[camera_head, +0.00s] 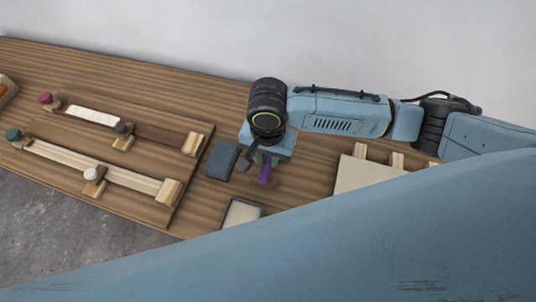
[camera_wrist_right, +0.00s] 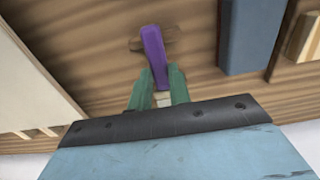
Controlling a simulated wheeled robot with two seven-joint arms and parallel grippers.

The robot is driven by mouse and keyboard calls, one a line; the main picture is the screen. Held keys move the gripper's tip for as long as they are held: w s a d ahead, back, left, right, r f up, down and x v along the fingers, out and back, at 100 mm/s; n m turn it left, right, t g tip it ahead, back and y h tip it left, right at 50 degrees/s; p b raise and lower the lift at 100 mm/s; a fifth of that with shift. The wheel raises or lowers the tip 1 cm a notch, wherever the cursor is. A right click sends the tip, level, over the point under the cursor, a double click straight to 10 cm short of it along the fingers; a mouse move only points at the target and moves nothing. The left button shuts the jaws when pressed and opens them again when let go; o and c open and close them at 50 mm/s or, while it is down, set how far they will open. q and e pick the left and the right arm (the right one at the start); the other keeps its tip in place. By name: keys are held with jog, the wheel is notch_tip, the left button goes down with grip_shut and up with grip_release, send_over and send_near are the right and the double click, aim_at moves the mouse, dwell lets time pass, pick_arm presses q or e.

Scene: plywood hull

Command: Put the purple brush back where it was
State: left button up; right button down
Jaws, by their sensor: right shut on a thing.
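The purple brush (camera_head: 264,174) is held below my right gripper (camera_head: 260,158), over the wooden bench right of the dark slate-blue block. In the right wrist view the purple brush (camera_wrist_right: 154,52) stands out from between the green fingertips of my right gripper (camera_wrist_right: 158,92), which are shut on its near end. A brown shape (camera_wrist_right: 168,42) lies behind the brush's far end; I cannot tell if it is part of the brush, a rest or a shadow. I cannot tell whether the brush touches the bench. My left gripper is not in view.
The slate-blue block (camera_head: 222,160) and a shallow framed tray (camera_head: 240,213) lie close by. A pale panel with wooden blocks (camera_head: 362,175) is at right. Slider rails with knobs (camera_head: 105,172) fill the left. My blue arm link covers the lower right.

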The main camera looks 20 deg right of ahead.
aim_at(268, 162)
jog(key=shift+f, duration=0.25)
jog(key=shift+f, duration=0.3)
jog(key=c, duration=1.3)
grip_release()
jog(key=shift+r, duration=0.3)
notch_tip(268, 162, up, 13)
jog(key=p, duration=0.2)
jog(key=shift+f, duration=0.2)
